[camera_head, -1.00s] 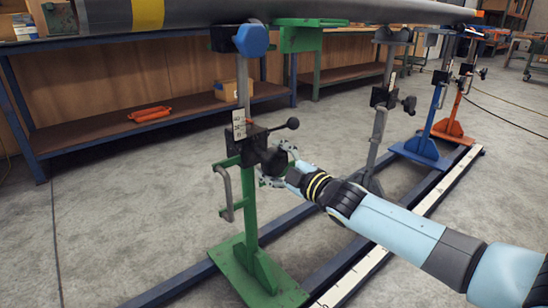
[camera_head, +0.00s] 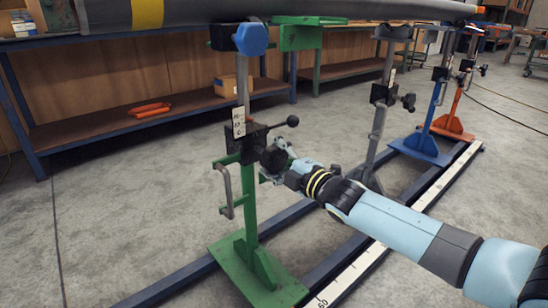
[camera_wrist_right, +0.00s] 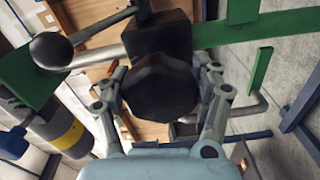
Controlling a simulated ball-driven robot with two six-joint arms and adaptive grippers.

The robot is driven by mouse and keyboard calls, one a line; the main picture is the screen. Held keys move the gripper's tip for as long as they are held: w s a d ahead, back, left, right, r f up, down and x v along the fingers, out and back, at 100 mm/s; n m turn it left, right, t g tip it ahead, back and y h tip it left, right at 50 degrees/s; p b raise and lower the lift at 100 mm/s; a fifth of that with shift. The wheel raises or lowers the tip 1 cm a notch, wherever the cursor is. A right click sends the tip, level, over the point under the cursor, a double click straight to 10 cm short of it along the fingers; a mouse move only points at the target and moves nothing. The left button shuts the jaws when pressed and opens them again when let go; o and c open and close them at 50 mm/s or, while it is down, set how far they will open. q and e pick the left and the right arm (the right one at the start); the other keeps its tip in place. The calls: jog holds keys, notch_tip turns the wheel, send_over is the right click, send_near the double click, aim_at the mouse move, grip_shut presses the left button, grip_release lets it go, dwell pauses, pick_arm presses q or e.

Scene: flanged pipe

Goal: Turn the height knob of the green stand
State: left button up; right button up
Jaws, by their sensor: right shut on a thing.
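The green stand (camera_head: 250,215) stands upright on the floor rails at centre-left in the head view, under the grey pipe. Its black height knob (camera_head: 271,158) sits on the right side of its black clamp block, below a lever with a round ball end (camera_head: 292,121). My right gripper (camera_head: 276,163) is at the knob, its fingers partly hidden in the head view. In the right wrist view the dark faceted knob (camera_wrist_right: 162,88) lies between the two fingers of my right gripper (camera_wrist_right: 165,100), which is shut on it. My left gripper is not in view.
The grey pipe (camera_head: 330,10) runs across the top over several stands, including a grey one (camera_head: 380,110), a blue one (camera_head: 425,145) and an orange one (camera_head: 455,125). A workbench with a shelf (camera_head: 100,125) stands behind. Floor to the left is clear.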

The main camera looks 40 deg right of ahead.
jog(key=shift+f, duration=0.15)
jog(key=o, duration=1.2)
jog(key=shift+s, duration=0.1)
jog(key=s, duration=0.8)
jog(key=s+d, duration=0.1)
jog(key=s, duration=0.2)
jog(key=shift+s, duration=0.4)
